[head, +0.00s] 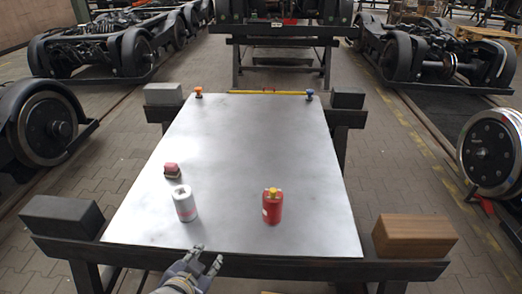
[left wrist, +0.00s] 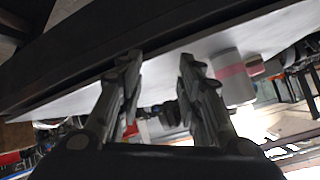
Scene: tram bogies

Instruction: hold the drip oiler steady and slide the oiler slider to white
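A red canister (head: 271,208) with a yellow top stands upright at the front right of the grey metal tabletop (head: 240,150). It looks like the drip oiler, but I cannot make out a slider or its setting. A white can (head: 184,206) with a pink band stands at the front left; it also shows in the left wrist view (left wrist: 232,78). My left gripper (head: 207,256) is at the table's front edge, below and between the two, touching neither. Its fingers are apart and empty, as the left wrist view shows too (left wrist: 160,60). My right gripper is not in view.
A red-and-dark block (head: 172,171) lies behind the white can. An orange knob (head: 198,92), a yellow bar (head: 266,92) and a blue knob (head: 309,94) are at the far edge. A wooden block (head: 413,235) is at right, a dark block (head: 62,217) at left. The table's middle is clear.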

